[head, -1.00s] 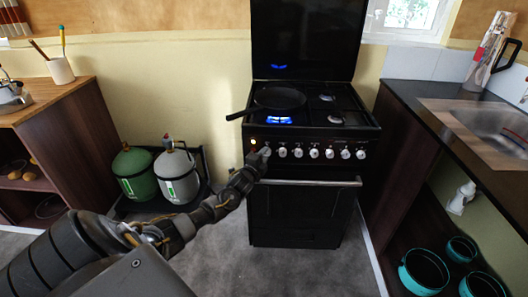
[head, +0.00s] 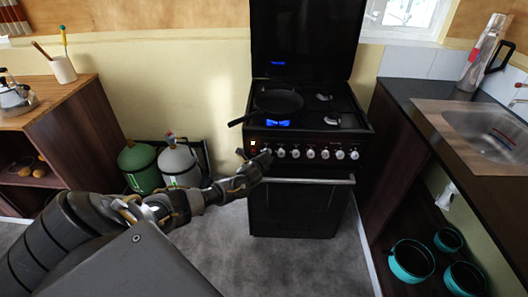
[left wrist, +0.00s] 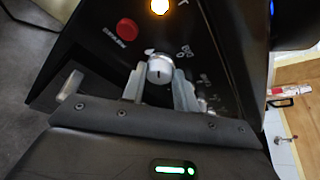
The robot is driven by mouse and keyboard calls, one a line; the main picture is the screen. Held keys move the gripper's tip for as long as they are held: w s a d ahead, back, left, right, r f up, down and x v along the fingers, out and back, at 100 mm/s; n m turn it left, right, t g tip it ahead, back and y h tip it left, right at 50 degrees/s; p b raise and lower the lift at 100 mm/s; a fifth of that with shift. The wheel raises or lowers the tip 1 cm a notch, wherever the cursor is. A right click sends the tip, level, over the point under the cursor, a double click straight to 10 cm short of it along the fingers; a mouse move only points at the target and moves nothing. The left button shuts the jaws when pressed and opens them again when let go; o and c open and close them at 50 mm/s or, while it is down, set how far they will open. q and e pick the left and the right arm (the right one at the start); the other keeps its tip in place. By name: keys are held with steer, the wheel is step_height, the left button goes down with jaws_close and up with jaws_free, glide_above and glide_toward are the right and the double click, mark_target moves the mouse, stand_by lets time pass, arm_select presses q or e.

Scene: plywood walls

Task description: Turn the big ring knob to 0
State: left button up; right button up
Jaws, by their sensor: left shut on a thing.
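The black stove (head: 290,210) has a row of silver knobs (head: 311,154) along its front panel. My left gripper (head: 264,157) is at the left end of this row and hides part of the panel there. In the left wrist view my left gripper (left wrist: 160,84) is shut on a silver knob (left wrist: 159,69), one finger on each side. The knob has a short dark mark on its face. I cannot read the panel print around it. A blue flame (head: 278,123) burns under the black pan (head: 277,102). My right gripper is not in view.
A red button (left wrist: 127,29) and a glowing orange lamp (left wrist: 160,6) are near the held knob. The oven handle (head: 310,180) runs below the panel. Green and grey gas bottles (head: 179,165) stand left of the stove, a sink counter (head: 430,115) right.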

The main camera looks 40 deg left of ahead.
arm_select(q)
steer(key=shift+w+d+r+m+g+y+p, duration=0.15)
steer(key=shift+m+g+y+p, duration=0.5)
steer(key=shift+m, duration=0.5)
steer(key=shift+w+d+f+m+g+y+p, duration=0.1)
steer(key=shift+m+g+y+p, duration=0.4)
steer(key=shift+m+p, duration=0.5)
steer(key=shift+w+d+r+m+g+y+p, duration=0.15)
steer(key=shift+m+g+y+p, duration=0.45)
steer(key=shift+m, duration=0.65)
steer(key=shift+s+f, duration=0.1)
steer(key=shift+f, duration=0.05)
steer(key=shift+y, duration=0.25)
steer(key=o, duration=1)
steer(key=shift+c, duration=0.2)
